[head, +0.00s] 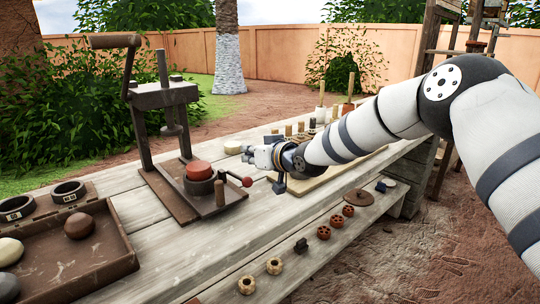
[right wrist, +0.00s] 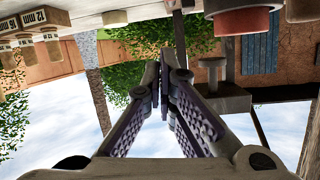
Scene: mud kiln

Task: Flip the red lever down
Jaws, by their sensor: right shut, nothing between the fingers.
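The red lever (head: 247,182) is a short rod with a round red knob. It sticks out to the right from the base of the dark press (head: 165,97), beside the cup. My right gripper (head: 250,156) is above and slightly to the right of the red knob, apart from it in the picture. Its fingers (right wrist: 162,68) are shut and empty in the right wrist view. The lever cannot be made out in that wrist view. My left gripper is not in view.
A red clay disc (head: 199,170) sits on the press's cup; it also shows in the wrist view (right wrist: 240,20). A wooden tray (head: 75,262) with round lumps lies at the left. Small clay pieces line the front bench (head: 345,240). Upright tools stand behind my arm.

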